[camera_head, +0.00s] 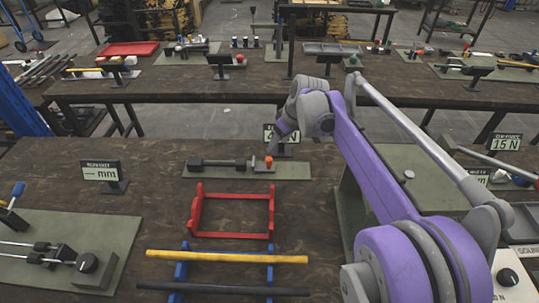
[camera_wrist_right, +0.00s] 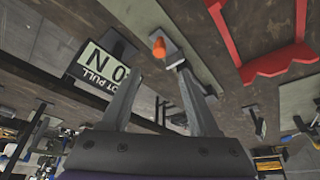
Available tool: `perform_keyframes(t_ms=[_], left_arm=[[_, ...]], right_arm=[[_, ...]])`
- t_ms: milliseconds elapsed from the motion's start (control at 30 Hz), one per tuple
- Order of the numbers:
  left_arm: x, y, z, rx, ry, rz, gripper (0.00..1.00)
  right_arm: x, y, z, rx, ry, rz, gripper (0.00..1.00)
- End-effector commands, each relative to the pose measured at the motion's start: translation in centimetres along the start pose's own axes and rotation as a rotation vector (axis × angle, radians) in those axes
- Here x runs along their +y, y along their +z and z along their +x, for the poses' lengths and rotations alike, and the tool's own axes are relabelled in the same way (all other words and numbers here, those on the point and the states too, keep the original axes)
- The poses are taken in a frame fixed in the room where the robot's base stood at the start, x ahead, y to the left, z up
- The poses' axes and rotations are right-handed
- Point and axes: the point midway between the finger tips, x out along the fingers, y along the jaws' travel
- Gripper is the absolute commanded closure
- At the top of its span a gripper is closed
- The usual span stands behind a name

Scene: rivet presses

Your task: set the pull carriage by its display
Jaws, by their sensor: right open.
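A small green base plate (camera_head: 300,170) in the head view carries a dark rod-like carriage (camera_head: 222,162) with an orange knob (camera_head: 269,161) at its right end. Its display (camera_head: 290,137) stands just behind, partly hidden by my right gripper (camera_head: 280,138). In the right wrist view, the display (camera_wrist_right: 97,72) shows upside down and reads 0 N, with the word PULL legible. There my right gripper (camera_wrist_right: 158,75) is open and empty, with the orange knob (camera_wrist_right: 158,46) ahead of the fingertips, apart from them as far as I can tell. My left gripper is not in view.
A red frame (camera_head: 232,234) stands in front of the plate. Yellow (camera_head: 225,256) and black bars lie nearer. My right arm covers much of the right side.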

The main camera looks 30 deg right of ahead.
Motion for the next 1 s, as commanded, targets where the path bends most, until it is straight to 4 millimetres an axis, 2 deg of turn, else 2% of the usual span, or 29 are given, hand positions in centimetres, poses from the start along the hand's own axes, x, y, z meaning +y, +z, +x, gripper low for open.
perform_keyframes(t_ms=[167,400,600,767,1000], left_arm=[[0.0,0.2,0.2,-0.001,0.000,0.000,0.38],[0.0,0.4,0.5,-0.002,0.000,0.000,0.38],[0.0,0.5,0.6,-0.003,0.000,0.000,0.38],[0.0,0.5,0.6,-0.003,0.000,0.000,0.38],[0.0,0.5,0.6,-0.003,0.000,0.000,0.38]], right_arm=[[0.0,0.0,2.4,0.000,0.000,-0.002,0.38],[0.0,-0.1,7.0,0.000,0.000,-0.001,0.38],[0.0,0.0,9.7,0.000,0.000,-0.001,0.38],[0.0,0.0,10.5,0.000,0.000,0.000,0.38],[0.0,0.0,10.6,0.000,0.001,0.000,0.38]])
